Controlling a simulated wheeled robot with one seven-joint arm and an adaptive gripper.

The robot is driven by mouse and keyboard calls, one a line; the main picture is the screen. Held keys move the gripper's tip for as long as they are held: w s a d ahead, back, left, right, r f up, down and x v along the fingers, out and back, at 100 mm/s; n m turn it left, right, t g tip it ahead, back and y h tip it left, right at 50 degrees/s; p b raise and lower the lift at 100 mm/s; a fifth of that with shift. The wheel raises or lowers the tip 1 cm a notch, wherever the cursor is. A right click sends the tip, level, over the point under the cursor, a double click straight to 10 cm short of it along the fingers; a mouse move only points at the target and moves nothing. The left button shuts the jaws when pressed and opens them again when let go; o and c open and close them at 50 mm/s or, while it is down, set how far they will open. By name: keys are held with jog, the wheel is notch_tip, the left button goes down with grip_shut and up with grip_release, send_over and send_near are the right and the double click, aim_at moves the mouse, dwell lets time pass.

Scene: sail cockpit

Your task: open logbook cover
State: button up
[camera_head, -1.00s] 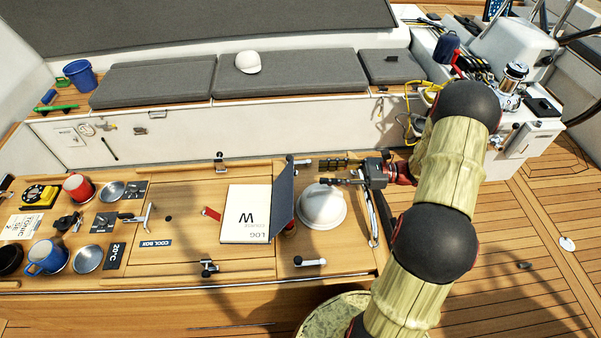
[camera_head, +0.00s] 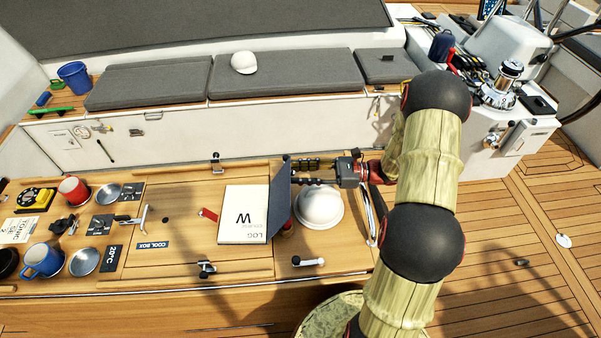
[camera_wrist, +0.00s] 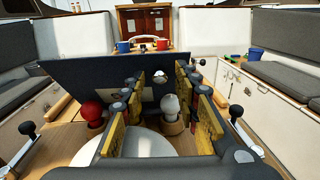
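The logbook (camera_head: 243,215) lies on the wooden table with its white LOG face showing. Its dark cover (camera_head: 281,203) stands raised and tilted along the book's right edge. In the wrist view the cover (camera_wrist: 85,68) is a wide dark panel just ahead of the fingers. My gripper (camera_head: 298,172) is open, with its fingertips at the cover's far end, on its right side. In the wrist view the gripper (camera_wrist: 158,85) has a clear gap between its yellow-and-black fingers, with nothing held. Whether the fingertips touch the cover I cannot tell.
A white dome (camera_head: 319,207) sits right of the cover, close to my gripper. A winch-like handle (camera_head: 309,261) and metal latches (camera_head: 206,267) lie around the book. Mugs (camera_head: 43,260) and bowls stand at the left. A cushioned bench (camera_head: 282,76) runs behind.

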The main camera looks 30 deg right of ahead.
jog(key=c, duration=0.6)
grip_shut()
